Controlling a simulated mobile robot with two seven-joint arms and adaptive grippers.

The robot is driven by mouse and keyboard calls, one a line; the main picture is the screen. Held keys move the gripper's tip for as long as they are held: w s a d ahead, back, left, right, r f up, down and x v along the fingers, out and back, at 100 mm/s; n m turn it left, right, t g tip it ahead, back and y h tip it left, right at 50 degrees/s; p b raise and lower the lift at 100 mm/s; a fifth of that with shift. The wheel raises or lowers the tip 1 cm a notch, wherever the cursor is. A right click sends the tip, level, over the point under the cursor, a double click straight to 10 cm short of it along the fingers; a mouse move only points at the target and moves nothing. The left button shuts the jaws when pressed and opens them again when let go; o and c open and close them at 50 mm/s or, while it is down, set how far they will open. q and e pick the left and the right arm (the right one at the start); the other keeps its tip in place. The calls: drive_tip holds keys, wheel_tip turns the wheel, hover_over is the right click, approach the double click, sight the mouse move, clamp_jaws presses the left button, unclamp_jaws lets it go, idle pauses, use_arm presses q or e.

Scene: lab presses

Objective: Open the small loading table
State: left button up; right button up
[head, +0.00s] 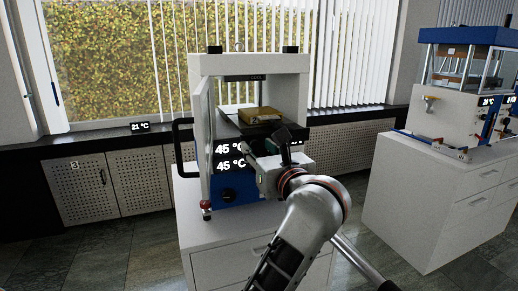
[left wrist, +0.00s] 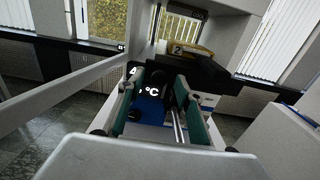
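The small loading table (head: 232,128) is a dark plate in the opening of the white-framed press, carrying a golden block (head: 261,114). In the left wrist view the dark plate (left wrist: 208,70) lies just beyond the fingertips, with the golden block, marked 2 (left wrist: 178,49), behind it. My left gripper (head: 278,142) is in front of the press, near the plate's front edge. In the left wrist view its green-padded fingers (left wrist: 164,95) are apart, and I see nothing held between them. Whether a finger touches the plate I cannot tell. My right gripper is not in view.
The press's clear door (head: 201,130) with a black handle (head: 178,146) stands swung out on the left. The blue panel with 45 °C displays (head: 232,188) is below the plate. A second press (head: 462,85) stands on a cabinet at right, with open floor between.

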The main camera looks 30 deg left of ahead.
use_arm(q)
drive_tip(key=shift+r, duration=0.15)
wheel_tip(320, 180, up, 10)
idle(0.5)
idle(0.3)
